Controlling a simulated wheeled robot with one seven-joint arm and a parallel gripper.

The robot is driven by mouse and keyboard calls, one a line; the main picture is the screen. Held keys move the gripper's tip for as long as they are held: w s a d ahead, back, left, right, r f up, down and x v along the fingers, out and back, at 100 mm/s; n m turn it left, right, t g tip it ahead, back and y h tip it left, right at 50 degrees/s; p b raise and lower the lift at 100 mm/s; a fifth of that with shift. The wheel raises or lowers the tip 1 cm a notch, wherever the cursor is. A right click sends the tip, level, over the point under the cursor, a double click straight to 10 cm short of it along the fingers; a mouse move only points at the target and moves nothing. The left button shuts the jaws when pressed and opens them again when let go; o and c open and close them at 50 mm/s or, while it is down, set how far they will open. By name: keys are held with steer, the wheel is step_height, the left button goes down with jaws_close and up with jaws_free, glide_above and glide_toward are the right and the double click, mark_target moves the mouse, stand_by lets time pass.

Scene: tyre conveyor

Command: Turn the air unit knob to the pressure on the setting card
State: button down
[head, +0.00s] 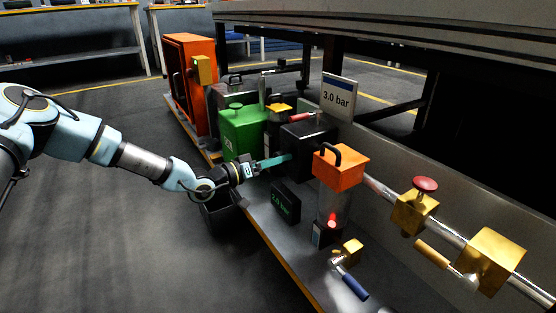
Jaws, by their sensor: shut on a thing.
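The setting card (338,97) stands at the back of the bench and reads 3.0 bar. The air unit has a black block (310,136) beside an orange-topped part (338,169) with a black handle and a clear bowl. A small black display (286,202) below shows green figures that look like 2.0 bar, though they are small. My gripper (284,160) reaches in from the left, its teal fingers at the left face of the black block. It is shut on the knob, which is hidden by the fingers.
A green box (243,131) stands left of my gripper, with an orange cabinet (187,85) farther left. A pipe with brass valves (413,212) and a red knob runs right. A blue-handled valve (352,283) lies low in front. The floor at left is open.

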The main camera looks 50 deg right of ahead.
steer(key=m, duration=0.4)
steer(key=shift+m+p, duration=0.3)
steer(key=shift+p, duration=0.1)
steer(key=shift+m, duration=2.2)
steer(key=shift+c, duration=1.5)
jaws_free()
steer(key=p+v, duration=0.3)
steer(key=v, duration=0.8)
steer(key=shift+p, duration=0.4)
steer(key=shift+d, duration=0.1)
